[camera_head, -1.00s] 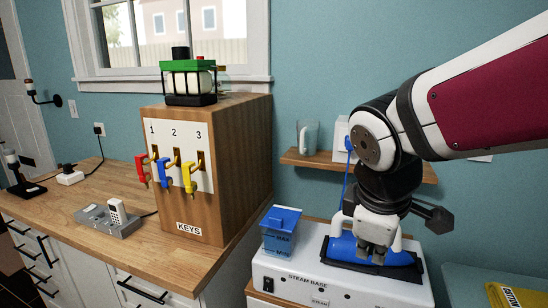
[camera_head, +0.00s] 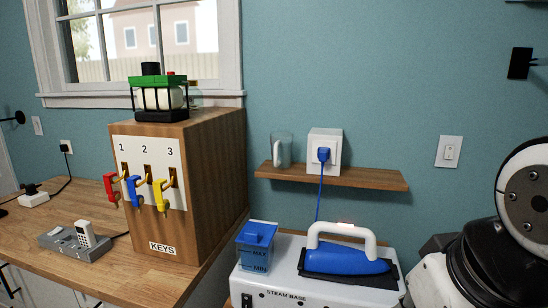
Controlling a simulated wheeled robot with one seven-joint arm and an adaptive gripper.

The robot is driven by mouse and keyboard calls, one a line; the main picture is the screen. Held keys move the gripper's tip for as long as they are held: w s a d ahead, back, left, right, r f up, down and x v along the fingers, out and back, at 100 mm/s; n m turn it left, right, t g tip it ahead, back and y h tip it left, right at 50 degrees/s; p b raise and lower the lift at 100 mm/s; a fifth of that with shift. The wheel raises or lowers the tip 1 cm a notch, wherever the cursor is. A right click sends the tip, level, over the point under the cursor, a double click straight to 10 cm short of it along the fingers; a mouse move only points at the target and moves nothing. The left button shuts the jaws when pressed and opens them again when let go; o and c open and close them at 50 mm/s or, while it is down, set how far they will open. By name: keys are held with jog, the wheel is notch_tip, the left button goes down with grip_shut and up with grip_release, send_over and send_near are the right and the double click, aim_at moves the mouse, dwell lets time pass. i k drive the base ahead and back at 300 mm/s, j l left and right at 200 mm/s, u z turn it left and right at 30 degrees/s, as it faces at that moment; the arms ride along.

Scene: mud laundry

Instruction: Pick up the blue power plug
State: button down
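The blue power plug (camera_head: 323,154) sits in the white wall outlet box (camera_head: 338,144) above the wooden shelf. A blue cord (camera_head: 319,200) hangs from it down behind the blue iron (camera_head: 346,261). The iron has a white handle and rests on a dark pad on the white steam base (camera_head: 292,286). Part of my arm shows at the lower right edge, well to the right of the plug. My gripper's fingers are not visible in this view.
The wooden shelf (camera_head: 377,179) below the outlet also carries a clear cup (camera_head: 281,149). A blue water tank (camera_head: 256,243) stands left of the iron. The wooden key box (camera_head: 219,176) stands further left. A light switch (camera_head: 449,151) is on the wall at right.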

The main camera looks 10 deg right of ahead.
aim_at(324, 153)
jog(key=i+j+z, duration=0.35)
jog(key=j, duration=0.3)
jog(key=i+j+z, duration=0.15)
jog(key=i+j, duration=0.15)
jog(key=i+j+z, duration=0.2)
jog(key=j, duration=0.25)
